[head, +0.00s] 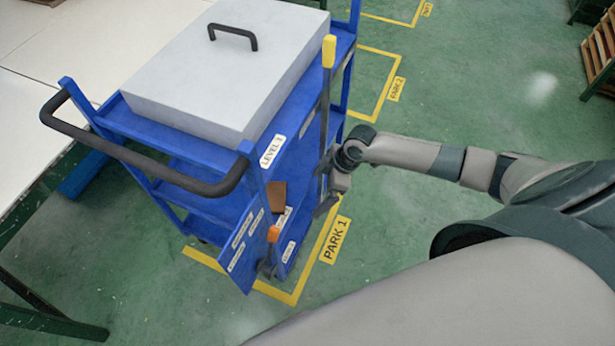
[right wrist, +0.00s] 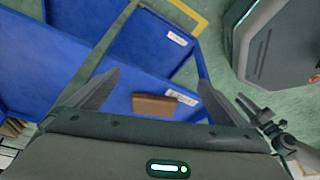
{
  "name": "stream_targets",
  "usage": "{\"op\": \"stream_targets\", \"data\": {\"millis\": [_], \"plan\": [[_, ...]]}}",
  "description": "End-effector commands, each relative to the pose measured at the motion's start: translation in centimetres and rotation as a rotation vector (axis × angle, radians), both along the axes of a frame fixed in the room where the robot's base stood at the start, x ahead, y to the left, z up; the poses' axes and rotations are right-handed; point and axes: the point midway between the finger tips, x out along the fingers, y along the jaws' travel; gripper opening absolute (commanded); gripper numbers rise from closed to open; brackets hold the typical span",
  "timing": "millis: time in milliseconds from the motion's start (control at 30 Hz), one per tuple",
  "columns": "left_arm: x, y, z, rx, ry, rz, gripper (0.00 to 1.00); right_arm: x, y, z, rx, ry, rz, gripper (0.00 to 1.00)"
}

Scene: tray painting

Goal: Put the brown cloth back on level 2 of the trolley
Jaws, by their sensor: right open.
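The brown cloth (head: 278,194) is a small folded brown block at the right edge of a middle shelf of the blue trolley (head: 190,125), above a partly hidden white label. In the right wrist view the brown cloth (right wrist: 154,104) lies on a blue shelf and appears between my open fingers, touching neither as far as I can see. My right gripper (head: 322,188) is open and empty beside the trolley's right side, to the right of the cloth. The right gripper (right wrist: 157,79) also shows its spread fingers in the wrist view.
A grey lidded box (head: 190,75) with a black handle covers the top shelf. A labelled blue panel (head: 240,258) stands out at the near corner. A yellow-tipped post (head: 329,52) rises by the gripper.

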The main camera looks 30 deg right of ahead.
Motion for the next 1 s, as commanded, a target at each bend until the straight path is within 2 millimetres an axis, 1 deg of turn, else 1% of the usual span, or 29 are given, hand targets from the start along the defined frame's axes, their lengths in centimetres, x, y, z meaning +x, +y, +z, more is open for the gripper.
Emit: {"op": "stream_targets", "data": {"millis": [133, 667, 767, 867, 967, 1000], "plan": [[-0.1, 0.1, 0.0, 0.002, 0.005, 0.0, 0.31, -0.2, -0.3, 0.0, 0.001, 0.0, 0.0, 1.0], [-0.1, 0.1, 0.0, 0.001, 0.005, 0.001, 0.31, -0.3, -0.1, 0.0, 0.002, -0.001, 0.001, 1.0], [-0.1, 0.1, -0.1, 0.001, 0.005, 0.001, 0.31, -0.7, 0.7, -0.1, 0.007, 0.002, 0.004, 1.0], [-0.1, 0.1, -0.1, 0.001, 0.005, 0.001, 0.31, -1.7, 2.4, -0.3, 0.018, 0.005, 0.009, 1.0], [-0.1, 0.1, -0.1, 0.001, 0.005, 0.001, 0.31, -3.5, 5.1, -0.4, 0.034, 0.007, 0.008, 1.0], [-0.1, 0.1, -0.1, 0.001, 0.005, 0.001, 0.31, -4.4, 6.4, -0.3, 0.041, 0.008, 0.004, 1.0]]}}
